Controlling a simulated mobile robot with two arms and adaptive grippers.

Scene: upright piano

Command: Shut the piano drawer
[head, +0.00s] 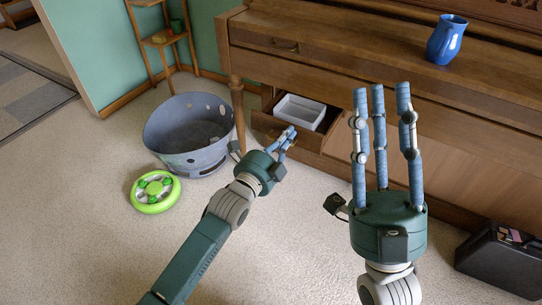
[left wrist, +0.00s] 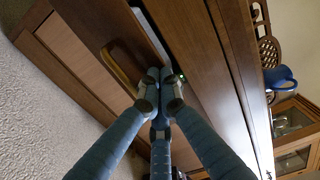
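The piano drawer (head: 318,145) is pulled out at the lower left of the wooden piano, with a white tray (head: 300,112) inside it. My left gripper (head: 288,137) is at the drawer's front, its blue fingers over part of that front. In the left wrist view the drawer front (left wrist: 90,45) carries a curved brass handle (left wrist: 122,68). The fingertips of my left gripper (left wrist: 161,88) are close together beside the handle, with nothing visible between them. I cannot tell whether they touch the drawer. My right gripper (head: 381,95) is raised, open and empty, in front of the piano.
A grey-blue perforated tub (head: 178,145) stands on the carpet left of the drawer, by a piano leg (head: 238,115). A green round toy (head: 155,191) lies nearby. A blue jug (head: 446,40) is on the piano. A black case (head: 498,262) stands at lower right.

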